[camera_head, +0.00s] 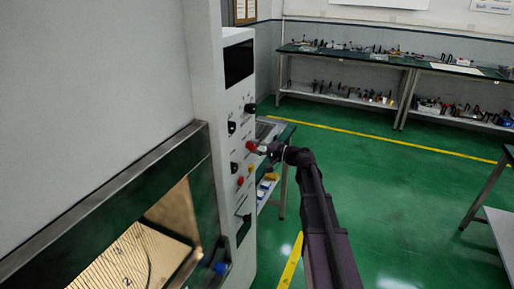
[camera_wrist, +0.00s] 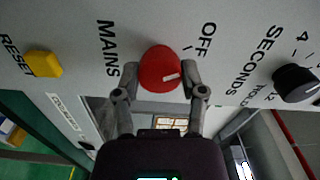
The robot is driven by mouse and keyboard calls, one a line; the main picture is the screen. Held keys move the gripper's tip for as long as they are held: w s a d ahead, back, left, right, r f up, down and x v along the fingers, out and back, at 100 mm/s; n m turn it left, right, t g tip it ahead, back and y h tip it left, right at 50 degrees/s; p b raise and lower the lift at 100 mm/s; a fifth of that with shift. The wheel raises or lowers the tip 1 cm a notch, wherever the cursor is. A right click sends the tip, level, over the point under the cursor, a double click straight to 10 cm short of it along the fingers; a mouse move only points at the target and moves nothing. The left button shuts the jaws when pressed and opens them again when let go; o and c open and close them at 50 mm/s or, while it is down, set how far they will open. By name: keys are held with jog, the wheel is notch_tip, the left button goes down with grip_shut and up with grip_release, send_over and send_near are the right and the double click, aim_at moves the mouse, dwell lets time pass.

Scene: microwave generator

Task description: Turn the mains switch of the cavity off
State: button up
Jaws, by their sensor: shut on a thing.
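The red mains knob (camera_wrist: 158,62) sits on a light panel between the words MAINS and OFF in the wrist view. Its white mark lies on its lower right part, while the small tick by the word OFF is at the upper right, so the two do not line up. My gripper (camera_wrist: 158,78) is shut on the knob, one finger on each side. In the head view my gripper (camera_head: 263,149) reaches from the right to the red knob (camera_head: 250,147) on the cavity's control panel (camera_head: 238,105); its fingers partly hide it.
A yellow RESET button (camera_wrist: 44,64) is left of the knob and a black SECONDS knob (camera_wrist: 295,83) is right. The cavity's open window (camera_head: 170,215) is at lower left. A workbench (camera_head: 400,62) stands at the back; the green floor between is clear.

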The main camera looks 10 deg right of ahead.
jog(key=shift+a, duration=0.1)
jog(key=o, duration=1.2)
jog(key=shift+c, duration=0.2)
jog(key=v, duration=1.2)
